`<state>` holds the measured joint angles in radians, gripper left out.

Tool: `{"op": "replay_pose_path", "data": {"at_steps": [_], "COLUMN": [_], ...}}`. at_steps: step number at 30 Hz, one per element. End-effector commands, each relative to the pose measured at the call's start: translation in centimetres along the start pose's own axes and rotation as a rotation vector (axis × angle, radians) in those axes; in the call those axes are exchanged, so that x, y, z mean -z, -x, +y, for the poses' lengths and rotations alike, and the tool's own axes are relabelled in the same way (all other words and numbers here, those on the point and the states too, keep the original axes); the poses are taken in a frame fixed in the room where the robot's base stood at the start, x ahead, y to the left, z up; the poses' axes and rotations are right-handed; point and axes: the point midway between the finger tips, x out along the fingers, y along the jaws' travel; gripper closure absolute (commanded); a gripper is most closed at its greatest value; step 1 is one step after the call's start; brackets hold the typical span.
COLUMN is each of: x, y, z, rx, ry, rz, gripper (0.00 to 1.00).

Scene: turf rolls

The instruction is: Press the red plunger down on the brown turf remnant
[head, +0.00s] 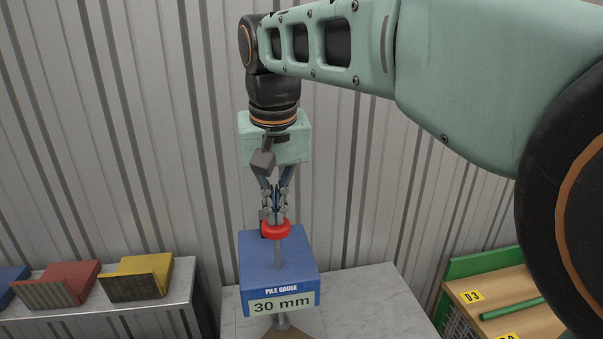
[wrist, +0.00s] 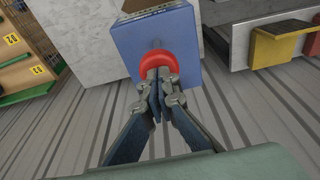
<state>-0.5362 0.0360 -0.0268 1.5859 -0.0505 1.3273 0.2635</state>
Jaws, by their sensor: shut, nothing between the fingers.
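The rod runs down to a grey foot (head: 283,322). A corner of the brown turf remnant (head: 287,333) shows under the foot at the bottom edge; the rest is cut off. My gripper (head: 275,217) points down, fingers shut and empty, with its tips right at the top of the red knob. In the wrist view the shut fingertips (wrist: 160,76) overlap the red knob (wrist: 158,58). I cannot tell whether they touch or press it.
The gauge stands at a grey table (head: 375,300). A wooden rack (head: 500,295) with a green roll is at the right. A corrugated wall (head: 150,130) is behind.

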Motion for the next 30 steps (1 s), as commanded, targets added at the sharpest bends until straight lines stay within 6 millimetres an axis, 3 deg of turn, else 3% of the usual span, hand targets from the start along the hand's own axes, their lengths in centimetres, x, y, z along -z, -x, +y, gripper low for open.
{"op": "replay_pose_path", "data": {"at_steps": [1,24,30], "x": [0.2,2.1,2.1], "y": [1.2,10.2,10.6], "z": [0.0,0.0,0.0], "rx": [0.0,0.0,0.0], "ry": [0.0,-0.001,0.0], "rz": [-0.001,0.001,0.0], "gripper": [1.0,1.0,1.0]}}
